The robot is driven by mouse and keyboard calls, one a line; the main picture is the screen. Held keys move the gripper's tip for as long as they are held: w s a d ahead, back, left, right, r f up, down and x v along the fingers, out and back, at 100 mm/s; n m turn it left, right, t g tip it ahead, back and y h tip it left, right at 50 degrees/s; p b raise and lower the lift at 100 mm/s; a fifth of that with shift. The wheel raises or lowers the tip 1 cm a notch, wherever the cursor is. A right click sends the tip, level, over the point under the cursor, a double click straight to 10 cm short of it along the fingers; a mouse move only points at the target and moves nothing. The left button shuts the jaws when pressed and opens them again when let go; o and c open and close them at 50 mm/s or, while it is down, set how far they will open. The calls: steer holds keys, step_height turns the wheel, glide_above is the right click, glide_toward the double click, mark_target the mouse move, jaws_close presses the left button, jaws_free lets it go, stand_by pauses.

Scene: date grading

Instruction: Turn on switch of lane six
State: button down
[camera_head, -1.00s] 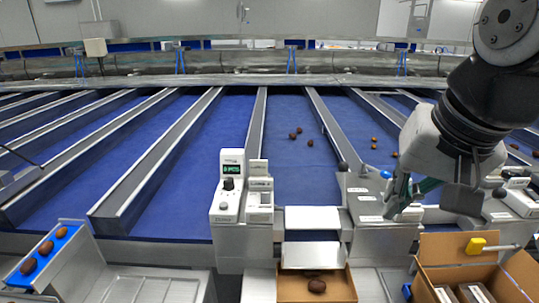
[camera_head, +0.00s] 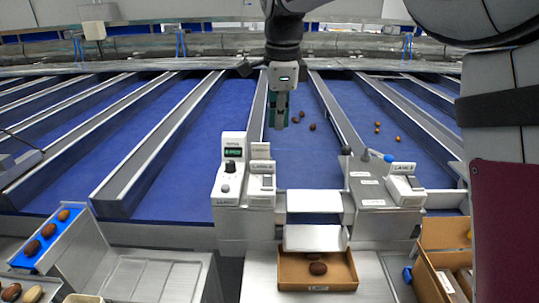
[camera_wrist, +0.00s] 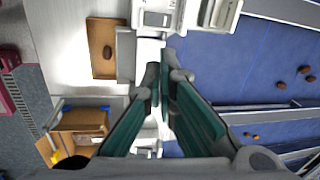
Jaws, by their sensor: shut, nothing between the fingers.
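A white switch box (camera_head: 262,183) stands beside the white control unit with a green display and knob (camera_head: 229,170). A second white switch box (camera_head: 405,188) stands on the grey housing to the right. Both carry lane labels, too small to read surely. My gripper (camera_head: 279,124) is shut and empty, pointing down above the lane behind and slightly right of the left switch box. In the wrist view my gripper (camera_wrist: 162,75) shows its green fingers, with white switch units at the top edge. I cannot tell the switch positions.
Dates (camera_head: 312,127) lie on the blue belt near my gripper. Another cardboard box (camera_head: 428,285) is at right. A lever with a blue end (camera_head: 389,158) sticks up by the right housing.

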mark_target(268, 175)
steer(key=a, duration=0.1)
steer(key=w+f, duration=0.1)
steer(key=a+m, duration=0.1)
steer(key=shift+w+a+f, duration=0.25)
steer(key=shift+w+a, duration=0.1)
steer(key=shift+f, duration=0.1)
steer(key=f, duration=0.4)
steer(key=w+f+p, duration=0.1)
steer(key=f, duration=0.3)
steer(key=w+f+p, duration=0.1)
steer(key=f, duration=0.3)
steer(key=shift+f, duration=0.4)
steer(key=shift+w+f, duration=0.1)
steer(key=shift+f, duration=0.35)
